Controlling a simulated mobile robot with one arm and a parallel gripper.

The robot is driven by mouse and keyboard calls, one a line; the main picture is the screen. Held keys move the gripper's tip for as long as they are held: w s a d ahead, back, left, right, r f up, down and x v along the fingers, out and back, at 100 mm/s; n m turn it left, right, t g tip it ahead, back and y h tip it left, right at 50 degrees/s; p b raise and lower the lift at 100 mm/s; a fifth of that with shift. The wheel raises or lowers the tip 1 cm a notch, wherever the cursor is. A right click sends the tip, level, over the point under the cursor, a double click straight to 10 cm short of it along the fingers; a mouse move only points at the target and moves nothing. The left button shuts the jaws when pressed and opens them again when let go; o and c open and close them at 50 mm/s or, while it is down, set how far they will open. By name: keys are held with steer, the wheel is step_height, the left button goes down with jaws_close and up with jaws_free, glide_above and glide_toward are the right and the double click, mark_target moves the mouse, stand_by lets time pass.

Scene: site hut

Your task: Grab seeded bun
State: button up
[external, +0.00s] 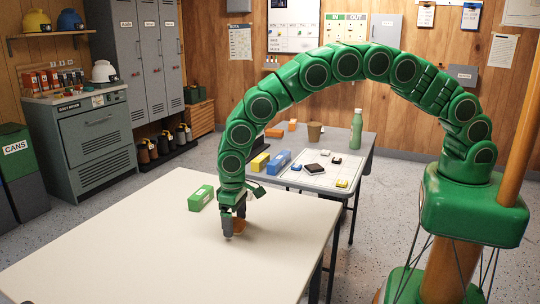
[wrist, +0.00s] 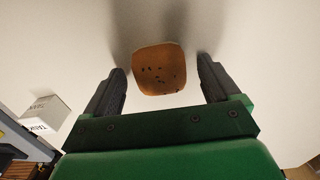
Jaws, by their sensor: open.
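The seeded bun (wrist: 160,70) is golden brown with dark specks on top and lies on the white table. In the wrist view it sits between and slightly beyond the tips of my gripper (wrist: 162,83). Clear gaps show between the bun and both dark fingers. In the external view my gripper (external: 234,233) points down close to the table, and the bun (external: 239,227) shows partly behind the fingers. My gripper is open and holds nothing.
Behind, a grey table holds a yellow box (external: 260,163), a blue box (external: 278,163), a brown cup (external: 314,132) and a green bottle (external: 357,130).

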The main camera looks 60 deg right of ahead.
mark_target(235, 219)
steer(key=c, duration=1.1)
steer(key=shift+c, duration=0.3)
steer(key=shift+r, duration=0.55)
step_height(235, 219, up, 2)
steer(key=shift+r, duration=0.1)
steer(key=s+d+r, duration=0.7)
steer(key=s+r, duration=0.2)
steer(key=s, duration=0.3)
steer(key=shift+r, duration=0.35)
